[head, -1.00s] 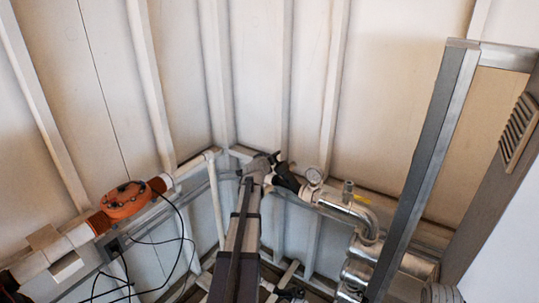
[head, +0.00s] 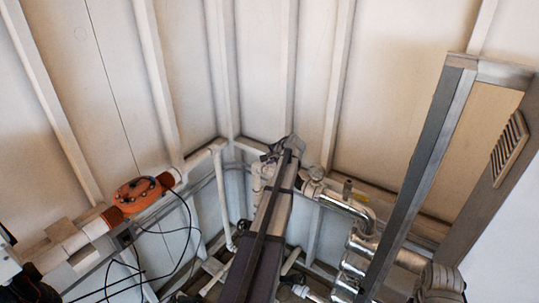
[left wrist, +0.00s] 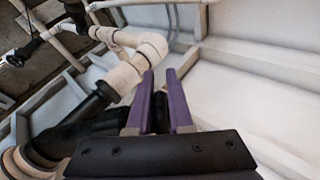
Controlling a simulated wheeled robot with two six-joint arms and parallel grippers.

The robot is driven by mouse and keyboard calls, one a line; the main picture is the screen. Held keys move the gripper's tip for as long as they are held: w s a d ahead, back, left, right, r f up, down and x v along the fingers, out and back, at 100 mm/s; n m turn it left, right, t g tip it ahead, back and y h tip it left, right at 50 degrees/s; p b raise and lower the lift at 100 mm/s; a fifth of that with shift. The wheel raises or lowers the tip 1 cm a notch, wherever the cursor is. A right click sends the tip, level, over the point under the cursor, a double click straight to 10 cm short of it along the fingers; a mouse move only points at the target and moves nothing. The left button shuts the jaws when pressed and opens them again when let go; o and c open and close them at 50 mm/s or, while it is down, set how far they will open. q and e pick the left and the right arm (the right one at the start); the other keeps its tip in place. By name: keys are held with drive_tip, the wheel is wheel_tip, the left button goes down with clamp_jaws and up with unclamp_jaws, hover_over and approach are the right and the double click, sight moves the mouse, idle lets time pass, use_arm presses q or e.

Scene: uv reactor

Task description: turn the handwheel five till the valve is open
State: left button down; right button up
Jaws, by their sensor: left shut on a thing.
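My left gripper (left wrist: 167,102) shows two purple fingers in the left wrist view, with a dark piece between them. I take this piece for part of handwheel five (left wrist: 160,118); its full rim is hidden behind the fingers and the gripper's black body. A black valve body or pipe section (left wrist: 92,105) lies just left of the fingers. In the head view my left gripper (head: 284,150) is at the pipework in the corner, and the arm hides most of what it holds. The valve's state cannot be read. My right gripper is not in view.
A white pipe elbow (left wrist: 150,48) stands close beyond the fingers. In the head view, a gauge (head: 316,172) and a silver pipe (head: 345,207) are right of the gripper. An orange fitting (head: 138,195) and loose black cables (head: 190,235) are left. A grey metal frame (head: 420,170) stands right.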

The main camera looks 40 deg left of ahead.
use_arm(q)
drive_tip(key=shift+s+d+r+n+g+h, duration=0.35)
drive_tip(key=shift+n+g, duration=0.35)
drive_tip(key=shift+g, duration=1.05)
drive_tip(key=shift+s+d+r+n+g+h, duration=0.35)
drive_tip(key=shift+n+g, duration=0.35)
drive_tip(key=shift+g, duration=1.1)
drive_tip(key=shift+s+d+r+n+g+h, duration=0.25)
drive_tip(key=shift+d+n+g+h, duration=0.35)
drive_tip(key=shift+g, duration=1.15)
drive_tip(key=c, duration=1.1)
unclamp_jaws()
drive_tip(key=shift+a, duration=0.1)
drive_tip(key=shift+c, duration=0.2)
drive_tip(key=shift+r, duration=0.1)
